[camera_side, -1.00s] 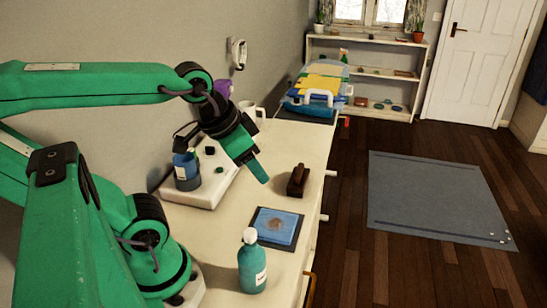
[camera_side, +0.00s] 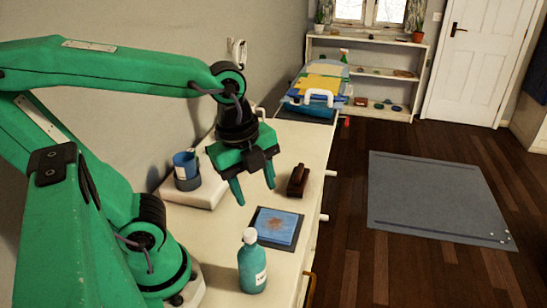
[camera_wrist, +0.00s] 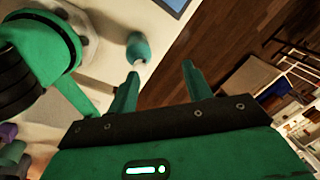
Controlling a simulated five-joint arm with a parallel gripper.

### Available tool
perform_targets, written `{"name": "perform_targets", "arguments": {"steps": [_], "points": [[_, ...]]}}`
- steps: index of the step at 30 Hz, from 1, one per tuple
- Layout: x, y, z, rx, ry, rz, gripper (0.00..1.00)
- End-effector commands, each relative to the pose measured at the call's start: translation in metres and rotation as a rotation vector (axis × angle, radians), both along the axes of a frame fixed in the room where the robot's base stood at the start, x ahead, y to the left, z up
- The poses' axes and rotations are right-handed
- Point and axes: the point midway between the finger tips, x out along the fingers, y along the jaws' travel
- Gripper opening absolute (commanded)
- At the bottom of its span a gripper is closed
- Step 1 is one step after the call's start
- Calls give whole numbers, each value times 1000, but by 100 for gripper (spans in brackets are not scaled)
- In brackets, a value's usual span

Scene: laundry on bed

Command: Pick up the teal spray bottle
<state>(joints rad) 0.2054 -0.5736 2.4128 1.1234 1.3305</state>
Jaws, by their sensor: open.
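A teal spray bottle (camera_side: 252,264) with a pale label stands upright at the near front of the white counter in the side view. In the wrist view the bottle (camera_wrist: 137,46) shows at the top, just beyond the left fingertip and apart from it. My gripper (camera_side: 255,192) is open and empty, with its fingers pointing down. It is in the air over the counter, behind the bottle in the side view. In the wrist view the gripper (camera_wrist: 161,70) shows its two fingers spread.
A blue cloth or pad (camera_side: 277,227) lies behind the bottle. A dark brown brush-like object (camera_side: 298,180) stands further back. Folded laundry (camera_side: 320,85) is at the far end. Room is clear around the bottle.

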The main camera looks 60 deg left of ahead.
Motion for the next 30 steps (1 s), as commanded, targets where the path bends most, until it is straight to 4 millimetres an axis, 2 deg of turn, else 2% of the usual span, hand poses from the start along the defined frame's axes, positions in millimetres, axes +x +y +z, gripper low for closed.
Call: {"name": "perform_targets", "arguments": {"steps": [18,24,30], "points": [[-16,-24,-6,116,168,-993,50],[-20,-29,-7,121,203,-1215,50],[-21,-31,-7,121,211,-1293,50]]}}
